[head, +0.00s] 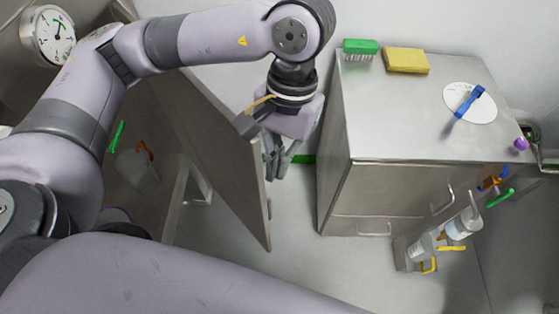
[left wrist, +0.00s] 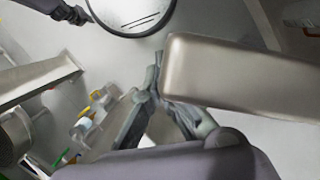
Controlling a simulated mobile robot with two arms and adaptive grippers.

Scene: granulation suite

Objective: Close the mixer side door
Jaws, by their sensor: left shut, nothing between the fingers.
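The mixer side door (head: 222,150) is a flat grey-brown metal panel. In the head view it stands open, swung out from the mixer body (head: 75,12) at the left, its free edge over the floor. My left gripper (head: 275,176) points down just right of the door, near its free edge, fingers shut and empty. In the left wrist view, the fingertips (left wrist: 157,75) are beside the end of a broad metal panel (left wrist: 240,80), which looks like the door. I cannot tell whether they touch. My right gripper does not show clearly in either view.
A steel cabinet (head: 400,135) stands to the right, with a green brush (head: 360,47), a yellow sponge (head: 406,61) and a blue tool (head: 471,100) on top. A bottle caddy (head: 403,253) is at its front.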

